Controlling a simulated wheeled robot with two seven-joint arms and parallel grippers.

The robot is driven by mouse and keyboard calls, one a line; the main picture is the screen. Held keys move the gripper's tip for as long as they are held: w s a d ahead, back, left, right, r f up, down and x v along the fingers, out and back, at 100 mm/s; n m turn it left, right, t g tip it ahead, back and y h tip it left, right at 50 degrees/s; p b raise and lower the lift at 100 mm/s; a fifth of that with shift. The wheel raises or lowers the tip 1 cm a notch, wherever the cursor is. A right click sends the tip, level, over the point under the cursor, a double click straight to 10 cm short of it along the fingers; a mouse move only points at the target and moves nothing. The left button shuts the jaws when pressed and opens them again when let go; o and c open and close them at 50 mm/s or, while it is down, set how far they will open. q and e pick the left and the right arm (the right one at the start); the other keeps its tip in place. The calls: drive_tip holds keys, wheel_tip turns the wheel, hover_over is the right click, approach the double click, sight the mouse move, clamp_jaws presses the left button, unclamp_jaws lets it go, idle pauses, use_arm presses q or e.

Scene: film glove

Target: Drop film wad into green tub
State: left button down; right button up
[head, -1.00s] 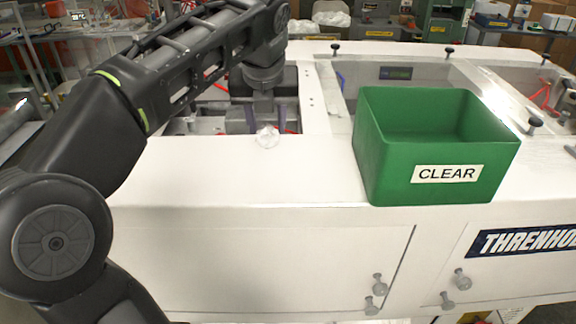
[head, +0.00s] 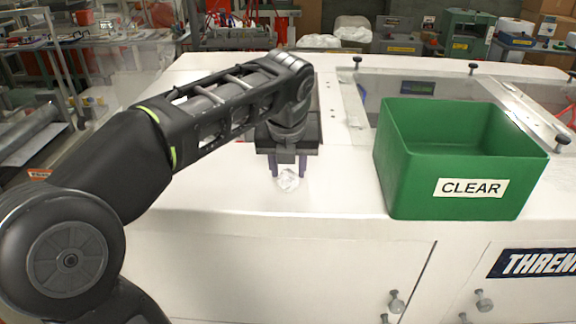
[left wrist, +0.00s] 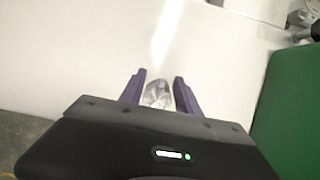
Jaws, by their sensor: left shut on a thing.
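The film wad (head: 288,180) is a small clear crumpled ball. My left gripper (head: 288,171) is shut on it, with its two purple fingers on either side. The wad also shows between the fingers in the left wrist view (left wrist: 158,93). I cannot tell how far it is above the white top. The green tub (head: 404,172), open at the top and labelled CLEAR, stands to the right of the gripper, apart from it. Its green wall fills the right edge of the left wrist view (left wrist: 290,120). My right gripper is not in view.
The white machine top (head: 340,195) is clear between the wad and the tub. Black knobs (head: 562,140) and recessed openings lie behind and right of the tub. The machine's front edge runs below, with door knobs (head: 396,302).

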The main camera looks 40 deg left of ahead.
use_arm(q)
drive_tip(key=c, duration=1.3)
unclamp_jaws()
drive_tip(key=shift+f, duration=0.1)
drive_tip(key=o, duration=0.4)
drive_tip(key=shift+o, duration=0.2)
